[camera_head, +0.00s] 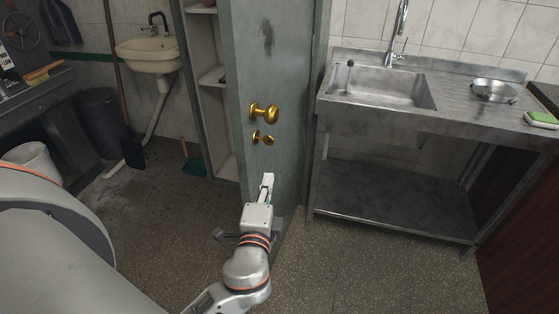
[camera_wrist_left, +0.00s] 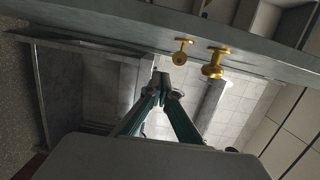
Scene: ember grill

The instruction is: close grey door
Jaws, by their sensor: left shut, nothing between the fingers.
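The grey door (camera_head: 285,75) stands open in the middle of the head view, between the shelves and the sink unit. Its round gold knob (camera_head: 262,113) and a smaller gold turn piece (camera_head: 262,138) face me. In the left wrist view the door (camera_wrist_left: 120,18) crosses the top at a slant, with the gold knob (camera_wrist_left: 215,62) below its edge. My left gripper (camera_head: 267,182) is shut and empty, low in front of the door below the knobs. Its fingertips (camera_wrist_left: 168,80) meet in the left wrist view. I cannot tell whether they touch the door. My right gripper is not in view.
A metal sink unit (camera_head: 345,104) with a low shelf stands right of the door. Open shelves (camera_head: 208,75), a wall basin (camera_head: 148,52), a dark bin (camera_head: 98,108) and a green dustpan (camera_head: 194,165) are on the left. The speckled floor (camera_head: 165,235) in front is mostly clear.

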